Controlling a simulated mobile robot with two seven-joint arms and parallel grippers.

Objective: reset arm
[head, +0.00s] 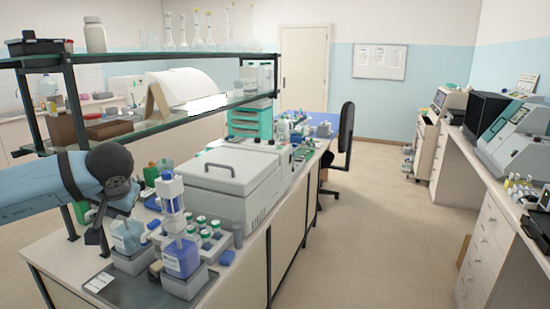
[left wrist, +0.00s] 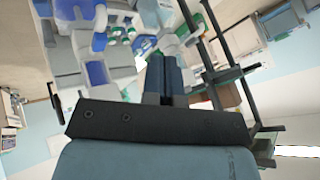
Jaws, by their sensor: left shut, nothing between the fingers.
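My left arm comes in from the left in the head view, above the bench. Its left gripper (head: 150,230) is shut and empty beside the stain bottles, and it partly hides one of them. In the left wrist view the shut fingers (left wrist: 164,76) lie together with nothing between them. My right gripper is in neither view.
A glass shelf (head: 160,112) on a black frame stands behind the arm. Several green-capped bottles (head: 205,235) and a large white lidded machine (head: 225,180) are on the bench. The aisle floor (head: 375,220) to the right is clear.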

